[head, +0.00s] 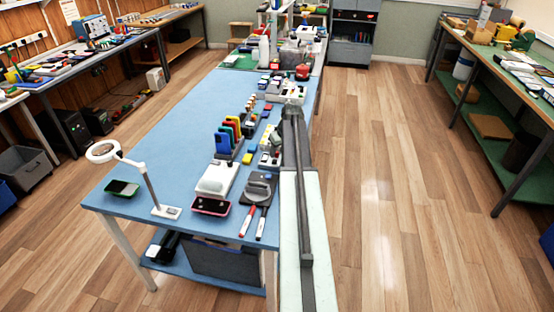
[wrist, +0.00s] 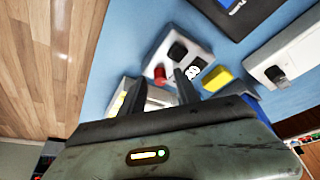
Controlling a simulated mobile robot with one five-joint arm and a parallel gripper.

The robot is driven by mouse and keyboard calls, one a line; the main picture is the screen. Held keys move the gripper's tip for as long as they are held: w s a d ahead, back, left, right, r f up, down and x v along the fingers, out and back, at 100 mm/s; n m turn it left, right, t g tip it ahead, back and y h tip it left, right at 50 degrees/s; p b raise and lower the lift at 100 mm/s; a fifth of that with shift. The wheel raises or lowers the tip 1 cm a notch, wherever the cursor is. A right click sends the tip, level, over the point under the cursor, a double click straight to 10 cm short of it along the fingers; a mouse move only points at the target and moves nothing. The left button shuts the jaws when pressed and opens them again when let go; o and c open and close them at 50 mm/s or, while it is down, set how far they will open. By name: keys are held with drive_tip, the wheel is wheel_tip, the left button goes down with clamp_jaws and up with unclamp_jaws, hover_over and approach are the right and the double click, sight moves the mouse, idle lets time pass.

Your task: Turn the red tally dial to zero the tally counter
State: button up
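The tally counter (wrist: 158,56) is a pale box with dark square parts on top, lying on the blue bench in the wrist view. The red tally dial (wrist: 160,74) is a small red knob near its lower left corner. My gripper (wrist: 157,82) is open, its two dark fingers apart. The red dial appears in the gap between the fingertips, nearer the right finger. Nothing is held, and I cannot tell how far the tips are above the dial. In the head view a pale box with dark parts (head: 267,159) beside my arm looks like the counter; its dial is not clear there.
A yellow block (wrist: 216,78) lies right of the counter. A pale box (wrist: 292,55) and a dark phone-like slab (wrist: 238,12) lie beyond. Wood floor is clear at right.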

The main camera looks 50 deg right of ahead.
drive_tip(key=shift+w+f, duration=0.1)
drive_tip(key=shift+f, duration=0.1)
clamp_jaws()
drive_tip(key=shift+a, duration=0.1)
drive_tip(key=shift+m, duration=0.3)
drive_tip(key=m+h, duration=0.1)
drive_tip(key=m, duration=0.2)
drive_tip(key=shift+m+h, duration=0.3)
drive_tip(key=shift+m, duration=0.1)
drive_tip(key=m+g+h, duration=0.1)
drive_tip(key=m, duration=0.2)
drive_tip(key=shift+w+a, duration=0.1)
drive_tip(key=shift+w, duration=0.05)
drive_tip(key=m+g, duration=0.1)
drive_tip(key=m, duration=0.3)
drive_tip(key=shift+w+m+g+h, duration=0.1)
drive_tip(key=shift+m+g+h, duration=0.2)
drive_tip(key=shift+g+h, duration=0.1)
drive_tip(key=shift+m+g, duration=0.5)
drive_tip(key=shift+m, duration=0.5)
